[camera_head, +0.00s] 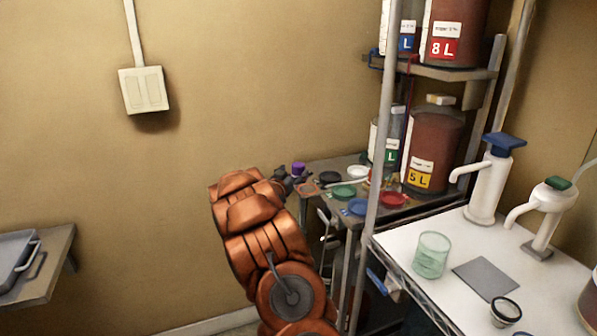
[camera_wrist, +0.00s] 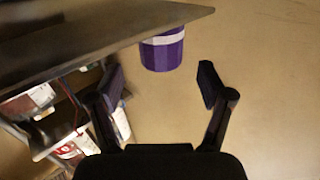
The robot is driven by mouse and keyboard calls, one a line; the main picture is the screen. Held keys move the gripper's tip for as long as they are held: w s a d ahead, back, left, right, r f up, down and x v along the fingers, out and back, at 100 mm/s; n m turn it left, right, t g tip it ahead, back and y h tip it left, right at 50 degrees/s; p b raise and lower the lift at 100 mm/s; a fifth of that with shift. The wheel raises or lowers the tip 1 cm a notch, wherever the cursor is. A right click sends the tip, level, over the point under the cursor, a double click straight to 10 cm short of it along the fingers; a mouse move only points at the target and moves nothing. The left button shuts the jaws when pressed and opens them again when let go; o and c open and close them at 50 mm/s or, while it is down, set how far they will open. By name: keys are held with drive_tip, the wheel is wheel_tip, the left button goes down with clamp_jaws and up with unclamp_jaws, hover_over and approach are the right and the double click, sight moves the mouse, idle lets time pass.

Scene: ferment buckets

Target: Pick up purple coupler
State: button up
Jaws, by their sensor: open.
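In the wrist view the purple coupler (camera_wrist: 163,52) is a short cylinder with a pale band, against the shelf edge, and the scene looks upside down. My gripper (camera_wrist: 160,82) is open and empty there, its two dark fingers spread to either side of the coupler's line. The coupler appears ahead of the fingertips, apart from them. My arm hides part of the shelf's left side in the head view.
A dark disc (camera_head: 330,177), a green lid (camera_head: 343,192), a blue lid (camera_head: 357,207) and a red lid (camera_head: 393,199) lie on the shelf top. A rack post (camera_head: 378,150) rises in front. A brown bucket (camera_head: 433,145) stands behind. The wall lies close beyond.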

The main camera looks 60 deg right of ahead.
sight(296, 171)
drive_tip(key=d, duration=0.1)
drive_tip(key=d+p, duration=0.1)
drive_tip(key=d, duration=0.1)
drive_tip(key=shift+w+d+f, duration=0.15)
drive_tip(key=shift+w+f, duration=0.15)
drive_tip(key=shift+f, duration=0.05)
drive_tip(key=shift+w+d+p, duration=0.2)
drive_tip(key=shift+d+p, duration=0.1)
drive_tip(key=shift+d, duration=0.45)
drive_tip(key=c, duration=1.4)
drive_tip(key=shift+o, duration=0.2)
drive_tip(key=shift+r, duration=0.1)
